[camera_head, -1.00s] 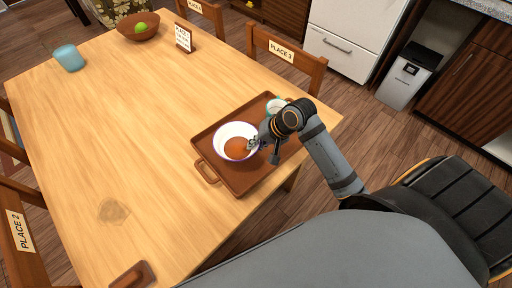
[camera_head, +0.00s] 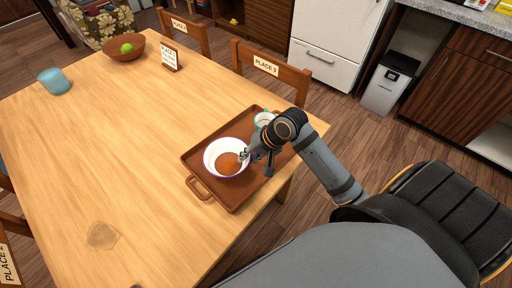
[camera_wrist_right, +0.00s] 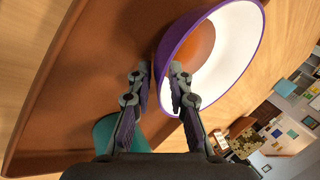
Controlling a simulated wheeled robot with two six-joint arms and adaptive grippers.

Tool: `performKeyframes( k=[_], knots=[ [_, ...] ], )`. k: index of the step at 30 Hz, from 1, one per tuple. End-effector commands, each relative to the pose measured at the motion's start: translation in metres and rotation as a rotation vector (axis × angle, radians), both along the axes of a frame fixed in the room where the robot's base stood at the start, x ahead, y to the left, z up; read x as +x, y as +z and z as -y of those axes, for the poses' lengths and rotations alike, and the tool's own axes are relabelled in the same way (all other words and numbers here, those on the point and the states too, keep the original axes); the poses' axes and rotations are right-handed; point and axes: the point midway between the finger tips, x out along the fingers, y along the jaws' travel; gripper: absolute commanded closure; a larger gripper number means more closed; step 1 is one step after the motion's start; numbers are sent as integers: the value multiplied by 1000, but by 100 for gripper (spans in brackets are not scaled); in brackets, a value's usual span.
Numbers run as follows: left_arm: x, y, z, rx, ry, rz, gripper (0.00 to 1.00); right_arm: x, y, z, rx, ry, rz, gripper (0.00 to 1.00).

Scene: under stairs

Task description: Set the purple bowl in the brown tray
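The purple bowl (camera_head: 226,158), white inside with an orange-brown area at its bottom, is within the brown tray (camera_head: 232,200) on the table. My right gripper (camera_head: 246,156) is at the bowl's right rim. In the right wrist view the bowl (camera_wrist_right: 235,60) is at upper right, and the fingers of my right gripper (camera_wrist_right: 159,80) stand apart with its near rim between them. The fingers look slightly spread, with no clear grip on the wall. The tray (camera_wrist_right: 95,70) lies below them. My left gripper is not in view.
A teal cup (camera_head: 264,118) stands in the tray beside my right gripper. Chairs edge the table. The table's middle is clear.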

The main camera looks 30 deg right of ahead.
Motion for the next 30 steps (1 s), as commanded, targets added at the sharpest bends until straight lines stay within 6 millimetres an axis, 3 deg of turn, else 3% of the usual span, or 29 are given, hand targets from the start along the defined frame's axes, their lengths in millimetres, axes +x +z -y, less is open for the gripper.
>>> performKeyframes(
  k=[6, 16, 22, 30],
  knots=[
    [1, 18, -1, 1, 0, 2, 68, -14, 38, 17, -12, 4, -1, 81],
    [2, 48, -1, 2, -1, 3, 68, -30, 79, 32, -7, 4, -4, 81],
    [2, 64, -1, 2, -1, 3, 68, -35, 90, 37, -3, 1, -3, 81],
    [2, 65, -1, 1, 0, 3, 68, -36, 91, 37, 1, 1, -2, 81]
  ],
)
